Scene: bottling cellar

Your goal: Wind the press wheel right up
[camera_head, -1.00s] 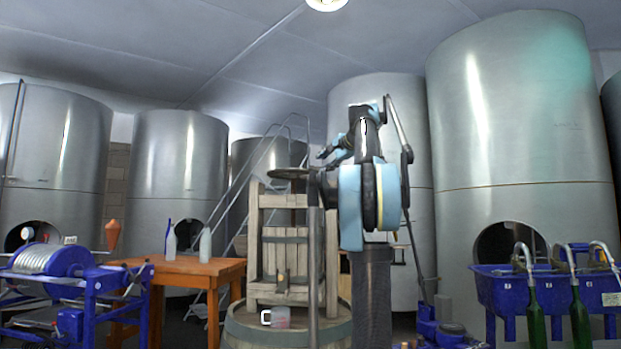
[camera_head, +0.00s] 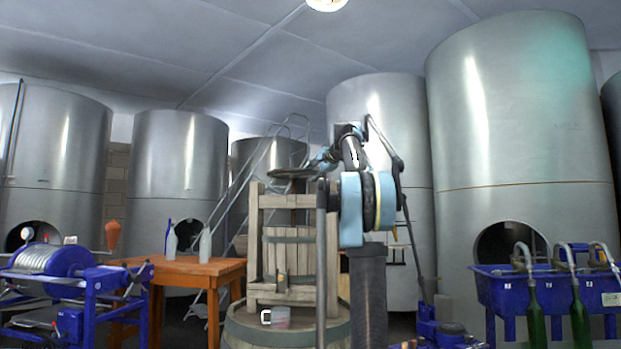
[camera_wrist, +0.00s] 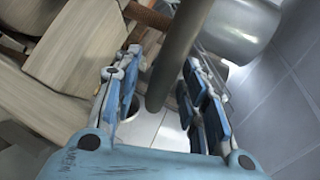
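The wooden press (camera_head: 292,250) stands in the middle of the head view on a round barrel-like base. Its dark press wheel (camera_head: 288,173) shows nearly edge-on above the frame. My gripper (camera_head: 322,160) is at the wheel's right side, with my arm partly covering the press. In the wrist view, my gripper (camera_wrist: 166,78) has its two blue-padded fingers apart. A dark rounded bar (camera_wrist: 178,50), apparently part of the wheel, reaches between them with narrow gaps beside it. I see no firm grip on it.
A mug (camera_head: 276,317) sits on the press base (camera_head: 250,335). An orange table (camera_head: 200,268) with bottles stands left, beside a blue machine (camera_head: 60,270). A blue filler (camera_head: 500,285) stands right. Steel tanks (camera_head: 520,130) and a ladder (camera_head: 262,165) are behind.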

